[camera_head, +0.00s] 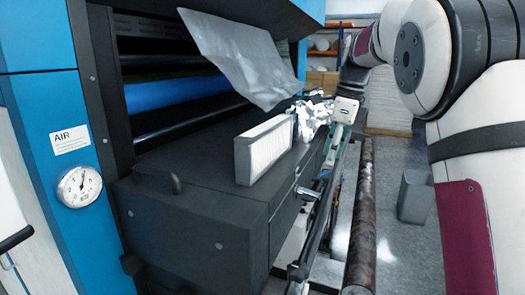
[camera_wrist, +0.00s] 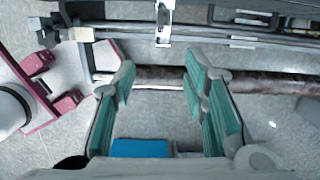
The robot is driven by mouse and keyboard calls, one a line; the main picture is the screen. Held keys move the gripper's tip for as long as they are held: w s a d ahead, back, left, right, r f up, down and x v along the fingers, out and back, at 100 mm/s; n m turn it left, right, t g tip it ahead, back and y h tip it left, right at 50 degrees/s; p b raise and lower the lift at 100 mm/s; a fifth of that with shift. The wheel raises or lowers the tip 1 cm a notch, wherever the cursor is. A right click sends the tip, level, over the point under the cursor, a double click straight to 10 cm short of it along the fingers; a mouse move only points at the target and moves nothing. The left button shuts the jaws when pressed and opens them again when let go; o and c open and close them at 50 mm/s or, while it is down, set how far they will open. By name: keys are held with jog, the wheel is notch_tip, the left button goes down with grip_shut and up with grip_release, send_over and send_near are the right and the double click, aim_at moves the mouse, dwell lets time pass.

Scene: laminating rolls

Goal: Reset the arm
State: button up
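My gripper (camera_wrist: 158,72) is open in the wrist view, its two teal-padded fingers apart with no object between them. Past the fingers lie the grey floor and a long dark, mottled roll (camera_wrist: 255,80). In the head view my gripper (camera_head: 335,140) is small and partly hidden; it hangs beside the front edge of the dark machine bench (camera_head: 190,235). My arm comes in from the upper right. The long roll (camera_head: 361,220) also shows in the head view, below and right of the bench.
A white box-like block (camera_head: 264,150) and crumpled film (camera_head: 312,112) sit on the bench, near my gripper. A grey film sheet (camera_head: 240,60) hangs above. A grey bin (camera_head: 414,196) stands on the floor at right. Metal rails (camera_wrist: 240,32) cross the wrist view's top.

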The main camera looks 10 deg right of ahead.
jog(key=s+a+r+n+t, duration=0.1)
jog(key=s+a+r+n, duration=0.1)
jog(key=s+n, duration=0.45)
jog(key=s+a+r+n+t, duration=0.15)
jog(key=s+n, duration=0.25)
jog(key=s, duration=0.6)
jog(key=s+a+f+n+t, duration=0.1)
jog(key=s+f+n, duration=0.2)
jog(key=s+n, duration=0.3)
jog(key=s+a+f+n+t+h, duration=0.1)
jog(key=s+f+n, duration=0.3)
jog(key=s+n, duration=0.3)
jog(key=s, duration=0.4)
jog(key=shift+a+f+h, duration=0.25)
jog(key=shift+f+h, duration=0.05)
jog(key=shift+c, duration=0.6)
